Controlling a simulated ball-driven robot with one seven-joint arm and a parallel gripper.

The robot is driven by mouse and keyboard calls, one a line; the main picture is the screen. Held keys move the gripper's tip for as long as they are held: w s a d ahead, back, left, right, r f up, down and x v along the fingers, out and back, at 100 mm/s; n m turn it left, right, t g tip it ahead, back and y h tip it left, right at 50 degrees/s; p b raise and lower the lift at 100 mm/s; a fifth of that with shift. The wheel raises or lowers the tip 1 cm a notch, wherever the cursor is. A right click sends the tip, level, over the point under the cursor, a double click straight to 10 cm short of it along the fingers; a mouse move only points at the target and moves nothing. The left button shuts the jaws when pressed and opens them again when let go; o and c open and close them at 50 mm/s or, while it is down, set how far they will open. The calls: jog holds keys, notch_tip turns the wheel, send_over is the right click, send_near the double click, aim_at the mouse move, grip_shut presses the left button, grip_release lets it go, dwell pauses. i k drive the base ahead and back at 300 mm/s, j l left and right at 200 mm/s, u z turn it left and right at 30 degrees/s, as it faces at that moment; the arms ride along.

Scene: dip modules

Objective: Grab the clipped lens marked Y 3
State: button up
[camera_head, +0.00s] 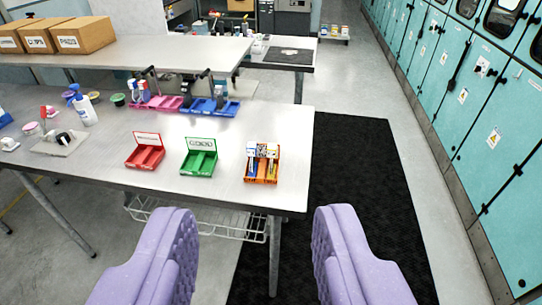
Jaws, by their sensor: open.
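My gripper (255,262) shows at the bottom of the view as two purple padded fingers, wide apart with nothing between them. It is in front of the near table's front edge, apart from everything on the table. An orange tray (272,179) near the table's right corner holds several small upright items (252,164) with blue, white and yellow parts. I cannot read any Y 3 marking, and I cannot tell which item is the clipped lens.
On the grey table (225,140), a green tray (198,166) and a red tray (144,158) stand left of the orange one. Blue and pink trays, a white bottle (84,112) and small pots are farther back. A dark mat (365,200) covers floor at right, beside teal cabinets (490,110).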

aim_at(252, 147)
jog(key=i+j+u, duration=0.2)
jog(key=i, duration=0.55)
jog(key=i+l+u, duration=0.25)
jog(key=i, duration=0.45)
jog(key=i+l+u, duration=0.2)
jog(key=i, duration=0.55)
jog(key=j, duration=0.1)
